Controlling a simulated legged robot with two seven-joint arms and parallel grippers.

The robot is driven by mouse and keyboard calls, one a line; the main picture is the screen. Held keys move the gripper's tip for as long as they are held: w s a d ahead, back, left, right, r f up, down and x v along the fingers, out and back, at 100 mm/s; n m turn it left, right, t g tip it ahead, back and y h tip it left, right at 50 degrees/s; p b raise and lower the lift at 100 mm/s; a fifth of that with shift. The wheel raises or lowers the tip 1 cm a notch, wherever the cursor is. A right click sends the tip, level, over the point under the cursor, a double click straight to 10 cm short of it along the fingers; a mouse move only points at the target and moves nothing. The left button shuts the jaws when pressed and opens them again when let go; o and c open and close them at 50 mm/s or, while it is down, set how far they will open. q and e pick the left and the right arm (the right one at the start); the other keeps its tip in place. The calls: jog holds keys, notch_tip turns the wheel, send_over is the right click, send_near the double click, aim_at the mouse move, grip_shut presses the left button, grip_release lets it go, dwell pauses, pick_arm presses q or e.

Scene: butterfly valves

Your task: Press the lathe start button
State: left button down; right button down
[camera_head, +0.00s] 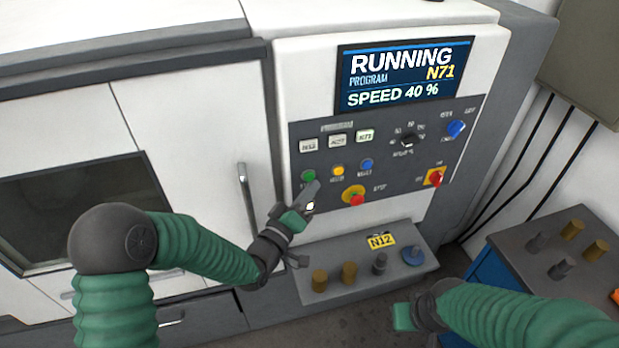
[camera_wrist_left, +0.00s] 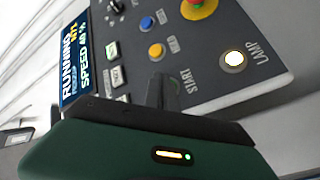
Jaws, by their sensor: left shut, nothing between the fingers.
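The lathe's control panel (camera_head: 400,150) has a green start button (camera_head: 308,176) at the left end of a row with a yellow and a blue button. My left gripper (camera_head: 313,190) is shut and empty, its fingertips at the start button's lower right. In the left wrist view the shut fingers (camera_wrist_left: 163,92) are by the START label (camera_wrist_left: 181,84) and largely hide the green button. I cannot tell whether they touch it. The screen (camera_head: 403,76) reads RUNNING, PROGRAM N71, SPEED 40 %. My right gripper (camera_head: 408,316) is low near the bottom edge; its fingers are unclear.
A red emergency stop (camera_head: 356,199) on yellow is right of my left gripper. A lit white lamp (camera_wrist_left: 234,60) is below the buttons. A red-yellow switch (camera_head: 435,177) and blue knob (camera_head: 456,129) are farther right. A ledge (camera_head: 335,262) with several tool holders lies below.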

pick_arm(q)
jog(key=shift+s, duration=0.1)
jog(key=s, duration=0.1)
jog(key=s+d, duration=0.1)
jog(key=s, duration=0.2)
jog(key=shift+s+d, duration=0.3)
dwell(1.2)
